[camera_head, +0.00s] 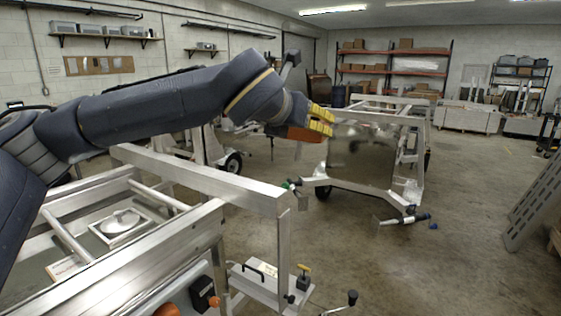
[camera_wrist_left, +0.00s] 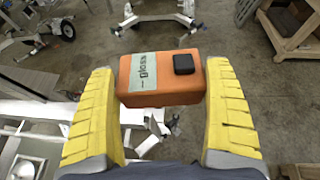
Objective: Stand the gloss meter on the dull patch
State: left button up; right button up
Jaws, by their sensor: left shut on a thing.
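The gloss meter is an orange block with a pale label reading "gloss" and a black pad. It shows in the left wrist view (camera_wrist_left: 150,94) between the yellow fingers, and its orange side shows in the head view (camera_head: 304,135). My left gripper (camera_head: 321,121) is shut on it and holds it in the air, in front of a trailer's upright metal panel (camera_head: 362,155). The panel looks shiny with brownish, cloudy areas; I cannot tell which part is the dull patch. My right gripper is not in view.
A nearer aluminium trailer frame (camera_head: 205,180) stands below my left arm. A low bench (camera_head: 268,287) with a black handle stands beside it. A grey slotted ramp (camera_head: 535,205) leans at the right. The floor (camera_head: 460,265) between is mostly clear.

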pick_arm(q)
jog(key=s+d+r+m+g+h, duration=0.1)
jog(key=s+d+r, duration=0.1)
jog(key=s+d, duration=0.4)
jog(key=s+d+r+m+h, duration=0.1)
jog(key=s+d+r, duration=0.1)
jog(key=s+d, duration=0.4)
jog(key=shift+d+r+m+g+h, duration=0.25)
jog(key=shift+d+m+g+h, duration=0.15)
jog(key=shift+d, duration=0.2)
jog(key=shift+a, duration=0.1)
